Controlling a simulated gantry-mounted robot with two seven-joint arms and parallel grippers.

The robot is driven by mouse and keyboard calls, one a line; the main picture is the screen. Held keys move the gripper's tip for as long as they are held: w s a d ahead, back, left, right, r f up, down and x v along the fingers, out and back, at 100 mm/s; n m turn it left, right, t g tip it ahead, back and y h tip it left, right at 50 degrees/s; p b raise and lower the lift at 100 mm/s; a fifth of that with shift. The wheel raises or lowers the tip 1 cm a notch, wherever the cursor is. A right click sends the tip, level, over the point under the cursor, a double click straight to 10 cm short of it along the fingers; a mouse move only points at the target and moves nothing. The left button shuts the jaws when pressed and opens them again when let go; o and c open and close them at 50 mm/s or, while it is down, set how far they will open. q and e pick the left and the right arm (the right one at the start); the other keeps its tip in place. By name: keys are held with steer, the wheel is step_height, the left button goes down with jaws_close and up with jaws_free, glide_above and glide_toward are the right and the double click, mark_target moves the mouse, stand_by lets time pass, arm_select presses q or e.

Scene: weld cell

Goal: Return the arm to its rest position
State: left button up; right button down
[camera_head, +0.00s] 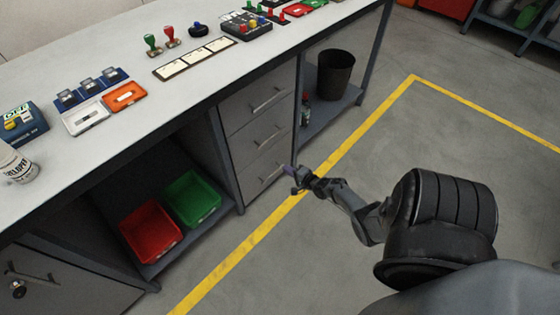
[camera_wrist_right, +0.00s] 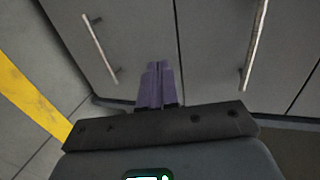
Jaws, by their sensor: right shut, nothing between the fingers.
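My right arm comes in from the lower right of the head view. Its gripper (camera_head: 291,170) is held low in front of the workbench's drawers, above the floor near the yellow line. In the right wrist view the purple fingers of the gripper (camera_wrist_right: 158,68) are together with nothing between them. Grey drawer fronts with bar handles fill the background there; I cannot tell how far the fingertips are from them. My left gripper is not in the head view.
The workbench (camera_head: 200,75) carries stamps, trays and a control box. A red bin (camera_head: 150,232) and a green bin (camera_head: 192,199) sit on its lower shelf. A black waste bin (camera_head: 335,74) stands further right. The floor (camera_head: 480,130) beyond the yellow line (camera_head: 350,150) is clear.

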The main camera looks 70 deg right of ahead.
steer(key=s+a+r+n+y+p, duration=0.25)
steer(key=s+a+r+p, duration=0.3)
steer(key=p, duration=0.35)
steer(key=w+a+r+n+g+y+p, duration=0.15)
steer(key=w+a+r+n+p, duration=0.3)
steer(key=a+r, duration=0.5)
steer(key=w+a+r+n+g+y+p, duration=0.1)
steer(key=w+a+r+n+y+p, duration=0.2)
steer(key=a+r+n, duration=0.7)
steer(key=s+a+r+n+g+p, duration=0.1)
steer(key=a+r+p, duration=0.1)
steer(key=a+r, duration=0.45)
steer(key=a+r+g+p, duration=0.15)
steer(key=a+r, duration=0.25)
steer(key=a, duration=0.5)
steer(key=s+a+r+n+g+h+p, duration=0.1)
steer(key=s+a+r+n+g+p, duration=0.1)
steer(key=s+r+n+g, duration=0.5)
step_height(320, 180, up, 39)
steer(key=s+t+p, duration=0.1)
steer(key=t+p, duration=0.1)
steer(key=p, duration=3.4)
steer(key=shift+d, duration=0.15)
